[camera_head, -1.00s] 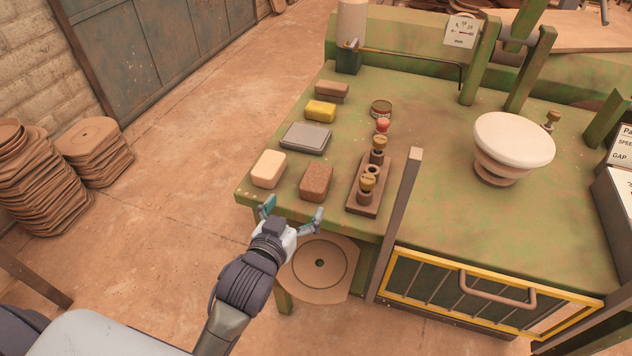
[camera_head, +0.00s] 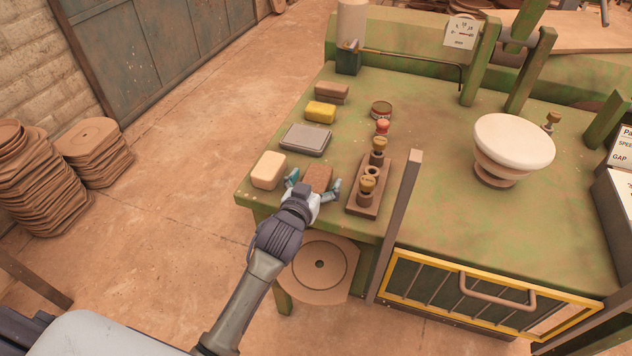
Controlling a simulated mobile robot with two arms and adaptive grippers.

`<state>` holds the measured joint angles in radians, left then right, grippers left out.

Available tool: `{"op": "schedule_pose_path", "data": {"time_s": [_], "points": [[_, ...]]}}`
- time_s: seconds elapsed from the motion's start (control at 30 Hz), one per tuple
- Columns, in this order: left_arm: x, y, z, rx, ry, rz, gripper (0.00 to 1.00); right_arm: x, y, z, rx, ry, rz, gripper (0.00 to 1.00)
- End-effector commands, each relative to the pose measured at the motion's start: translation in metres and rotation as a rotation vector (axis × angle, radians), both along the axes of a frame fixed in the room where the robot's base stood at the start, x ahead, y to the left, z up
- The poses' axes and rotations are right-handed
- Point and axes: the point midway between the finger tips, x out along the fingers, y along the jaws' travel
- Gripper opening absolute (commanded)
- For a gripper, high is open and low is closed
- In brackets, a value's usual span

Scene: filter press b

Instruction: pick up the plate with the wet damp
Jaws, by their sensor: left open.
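A reddish-brown block (camera_head: 318,174) lies near the front left corner of the green table. My left gripper (camera_head: 313,183) is open, with one teal finger at each side of this block; I cannot tell whether they touch it. The gripper hides the block's near part. A cream block (camera_head: 268,170) lies just left of it. A grey flat plate-like block (camera_head: 306,139) lies behind, with a yellow block (camera_head: 320,111) and a brown block (camera_head: 332,92) further back. I cannot tell from the picture which is wet or damp. My right gripper is not in view.
A wooden rack (camera_head: 364,206) with brass-topped pieces stands close to the right of my left gripper. An upright post (camera_head: 400,215) rises at the table front. A white-topped round stand (camera_head: 513,145) is at right.

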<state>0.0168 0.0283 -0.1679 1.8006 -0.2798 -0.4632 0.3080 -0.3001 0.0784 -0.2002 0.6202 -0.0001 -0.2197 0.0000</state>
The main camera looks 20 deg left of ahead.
Motion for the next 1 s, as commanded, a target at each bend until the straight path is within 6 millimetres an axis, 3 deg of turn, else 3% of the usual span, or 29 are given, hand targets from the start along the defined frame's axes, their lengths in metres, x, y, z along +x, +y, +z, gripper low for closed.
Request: {"op": "schedule_pose_path", "data": {"time_s": [0.1,0.57,1.0], "points": [[-0.0003,0.0001,0.0001,0.000,0.000,0.000,0.92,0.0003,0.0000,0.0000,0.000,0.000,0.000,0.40],[-0.0005,0.0003,-0.0002,0.000,0.001,0.000,0.16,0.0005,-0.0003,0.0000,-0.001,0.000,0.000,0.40],[0.0000,0.0003,0.0069,0.000,-0.004,0.000,0.13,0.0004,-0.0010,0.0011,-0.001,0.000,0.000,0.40]]}}
